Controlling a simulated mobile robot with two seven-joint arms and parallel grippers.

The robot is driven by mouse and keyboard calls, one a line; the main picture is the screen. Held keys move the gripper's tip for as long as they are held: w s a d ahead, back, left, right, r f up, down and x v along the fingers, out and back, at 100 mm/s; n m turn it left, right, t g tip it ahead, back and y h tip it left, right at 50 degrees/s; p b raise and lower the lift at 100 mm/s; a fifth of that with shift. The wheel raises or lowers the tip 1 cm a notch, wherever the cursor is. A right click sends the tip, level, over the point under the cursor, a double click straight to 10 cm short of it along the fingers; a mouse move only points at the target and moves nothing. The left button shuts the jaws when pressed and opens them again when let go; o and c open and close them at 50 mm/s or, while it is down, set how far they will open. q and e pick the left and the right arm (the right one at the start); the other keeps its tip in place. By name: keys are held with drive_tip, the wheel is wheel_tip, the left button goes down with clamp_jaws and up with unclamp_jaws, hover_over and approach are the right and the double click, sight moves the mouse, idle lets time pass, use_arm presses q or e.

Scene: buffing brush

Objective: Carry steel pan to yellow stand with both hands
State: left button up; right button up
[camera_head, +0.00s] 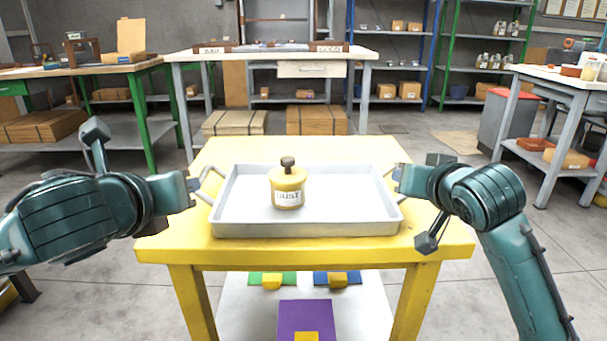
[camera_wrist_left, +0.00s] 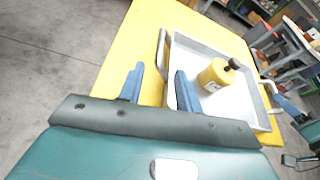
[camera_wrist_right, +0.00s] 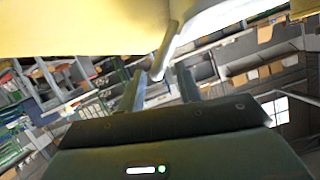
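The steel pan (camera_head: 240,228) is a shallow grey tray with a loop handle at each end. It appears to rest level on the yellow stand (camera_head: 240,150). A yellow pot (camera_head: 287,188) with a dark knob and a dust label stands upright in the pan. My left gripper (camera_head: 194,187) is at the left handle (camera_wrist_left: 162,52); its two fingers (camera_wrist_left: 158,82) are apart with the handle end between them. My right gripper (camera_head: 400,180) is at the right handle (camera_wrist_right: 168,48); its fingers (camera_wrist_right: 160,85) are also apart, on either side of the handle. Contact cannot be told.
Below the yellow top is a pale shelf with green (camera_head: 262,279), blue (camera_head: 325,279) and purple (camera_head: 305,315) pieces carrying yellow blocks. A white-topped workbench (camera_head: 270,57) stands behind, a wooden bench (camera_head: 80,68) back left, another table (camera_head: 560,80) right. Grey floor is clear around the stand.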

drive_tip(key=a+v, duration=0.1)
drive_tip(key=v, duration=0.8)
drive_tip(key=shift+s+d, duration=0.2)
drive_tip(key=shift+d, duration=0.3)
use_arm(q)
drive_tip(key=shift+r, duration=0.1)
use_arm(e)
drive_tip(key=shift+r, duration=0.25)
